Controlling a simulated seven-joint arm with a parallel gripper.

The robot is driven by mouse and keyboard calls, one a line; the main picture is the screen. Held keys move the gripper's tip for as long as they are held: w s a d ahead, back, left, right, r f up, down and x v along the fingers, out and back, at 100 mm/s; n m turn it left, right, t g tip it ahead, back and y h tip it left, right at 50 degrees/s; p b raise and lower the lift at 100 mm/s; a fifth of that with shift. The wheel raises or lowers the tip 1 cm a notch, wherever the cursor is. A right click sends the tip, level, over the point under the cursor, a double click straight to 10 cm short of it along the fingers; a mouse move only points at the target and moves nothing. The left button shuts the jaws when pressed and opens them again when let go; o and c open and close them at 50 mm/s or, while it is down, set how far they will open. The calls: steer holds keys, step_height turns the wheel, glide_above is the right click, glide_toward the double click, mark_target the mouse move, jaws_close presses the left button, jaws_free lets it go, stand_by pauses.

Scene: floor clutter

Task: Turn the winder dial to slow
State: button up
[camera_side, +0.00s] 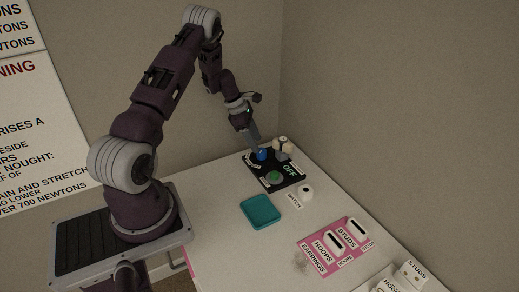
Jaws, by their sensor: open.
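A black control panel (268,182) lies at the back corner of the white table. A pale, cream-coloured object (283,146) stands at the panel's far right edge. I cannot tell which knob is the winder dial, and its small labels are too small to read. My gripper (256,146) is open and points down just above and left of the blue knob. I cannot tell whether it touches the knob.
A teal tray (261,212) lies in front of the panel. A pink earrings board (318,253) with slots lies at the right front, near white labelled blocks (412,273). Walls rise behind the table.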

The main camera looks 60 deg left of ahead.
mark_target(261, 149)
steer(key=x, duration=0.4)
steer(key=shift+f, duration=0.15)
steer(key=shift+d, duration=0.1)
jaws_close()
steer(key=shift+w+m, duration=0.1)
steer(key=shift+m, duration=0.3)
steer(key=m+g+h, duration=0.1)
steer(key=m, duration=0.2)
steer(key=shift+w+m, duration=0.1)
steer(key=shift+m, duration=0.2)
steer(key=shift+m+g+h, duration=0.4)
steer(key=shift+m+g, duration=0.4)
steer(key=shift+m, duration=0.9)
steer(key=shift+w, duration=0.1)
jaws_free()
